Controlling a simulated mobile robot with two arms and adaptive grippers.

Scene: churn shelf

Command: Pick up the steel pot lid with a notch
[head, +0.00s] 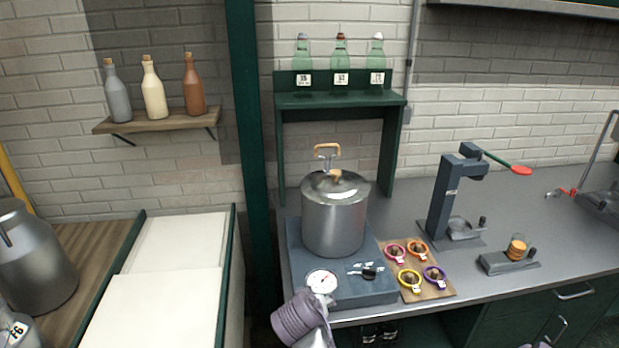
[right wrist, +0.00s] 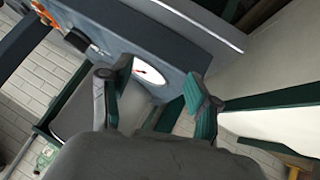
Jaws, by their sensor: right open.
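The steel lid (head: 333,184) sits on top of a tall steel pot (head: 333,225), which stands on a blue-grey scale base on the counter. The lid has a small wooden knob (head: 336,173). A wooden-topped handle (head: 327,149) rises at the lid's far edge; the notch itself cannot be made out. My right gripper (right wrist: 158,78) is open and empty in the right wrist view, facing the front of the scale base with its dial (right wrist: 150,75) beyond the fingers. In the head view, my right arm shows below the pot, in front of the base. My left gripper is not in view.
A green shelf (head: 340,98) with several bottles stands behind the pot. A board (head: 440,291) with coloured rings lies right of the base, and a dark stand (head: 440,205) is farther right. A steel churn (head: 35,262) stands far left. The pale bench top is clear.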

